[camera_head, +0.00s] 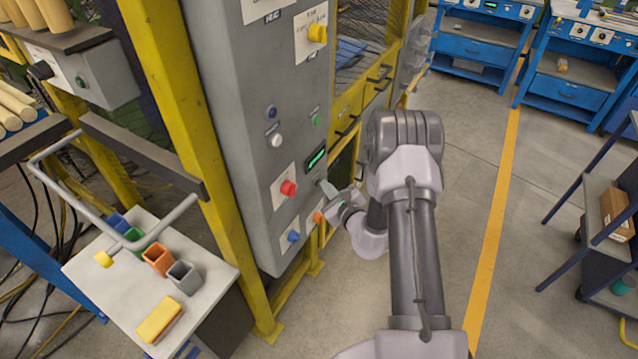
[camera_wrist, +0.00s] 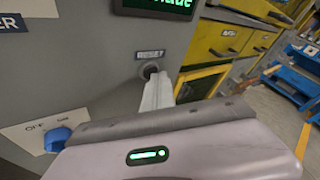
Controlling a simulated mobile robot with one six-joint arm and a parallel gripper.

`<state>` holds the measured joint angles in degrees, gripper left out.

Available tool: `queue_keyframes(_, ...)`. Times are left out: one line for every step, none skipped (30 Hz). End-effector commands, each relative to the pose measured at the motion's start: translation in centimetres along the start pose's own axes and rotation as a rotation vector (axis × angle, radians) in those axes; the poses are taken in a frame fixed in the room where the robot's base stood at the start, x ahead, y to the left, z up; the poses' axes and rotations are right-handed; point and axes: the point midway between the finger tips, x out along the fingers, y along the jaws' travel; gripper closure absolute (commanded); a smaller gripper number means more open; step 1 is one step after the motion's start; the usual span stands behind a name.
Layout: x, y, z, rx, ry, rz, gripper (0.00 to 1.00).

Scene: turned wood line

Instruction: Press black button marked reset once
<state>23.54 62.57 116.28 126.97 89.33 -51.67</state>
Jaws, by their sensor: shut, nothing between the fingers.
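The black button (camera_wrist: 151,68) sits in the grey panel under a small label reading RESET (camera_wrist: 150,55), in the wrist view. My gripper (camera_wrist: 154,78) is shut and empty, with its fingertips right at the lower edge of the button and hiding part of it. I cannot tell whether the tips touch it or whether the button is pushed in. In the head view my gripper (camera_head: 323,186) is at the panel's right side, just below the green display. There I cannot make out the button.
The blue knob also shows low in the wrist view (camera_wrist: 58,138). A yellow post (camera_head: 190,110) stands left of the panel. Open floor (camera_head: 535,190) lies to the right.

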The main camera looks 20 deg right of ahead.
Motion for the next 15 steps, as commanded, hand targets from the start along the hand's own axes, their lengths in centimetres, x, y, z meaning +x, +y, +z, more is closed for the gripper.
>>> queue_keyframes(0.0, 0.0, 0.0, 0.000, -0.001, 0.000, 1.00)
queue_keyframes(-0.1, 0.0, 0.0, 0.000, 0.000, 0.000, 1.00)
queue_keyframes(-0.1, -0.1, -0.1, 0.000, 0.000, 0.000, 1.00)
queue_keyframes(-0.2, -0.1, -0.1, 0.000, 0.000, 0.000, 1.00)
queue_keyframes(-0.3, -0.2, -0.2, 0.000, 0.000, 0.000, 1.00)
queue_keyframes(-0.5, -0.3, -0.3, -0.001, -0.001, 0.001, 1.00)
queue_keyframes(-0.6, -0.3, -0.3, -0.001, -0.001, 0.000, 1.00)
queue_keyframes(-0.8, -0.4, -0.4, -0.001, -0.001, 0.000, 1.00)
queue_keyframes(-1.0, -0.6, -0.5, -0.001, 0.000, -0.001, 1.00)
queue_keyframes(-1.1, -0.6, -0.6, 0.000, 0.000, -0.001, 1.00)
queue_keyframes(-1.2, -0.7, -0.6, -0.001, -0.001, -0.001, 1.00)
queue_keyframes(-1.3, -0.7, -0.7, -0.001, -0.001, 0.000, 1.00)
queue_keyframes(-1.3, -0.7, -0.7, -0.001, -0.001, 0.000, 1.00)
queue_keyframes(-1.3, -0.7, -0.6, -0.001, -0.001, 0.001, 1.00)
queue_keyframes(-1.3, -0.7, -0.6, -0.001, -0.001, 0.001, 1.00)
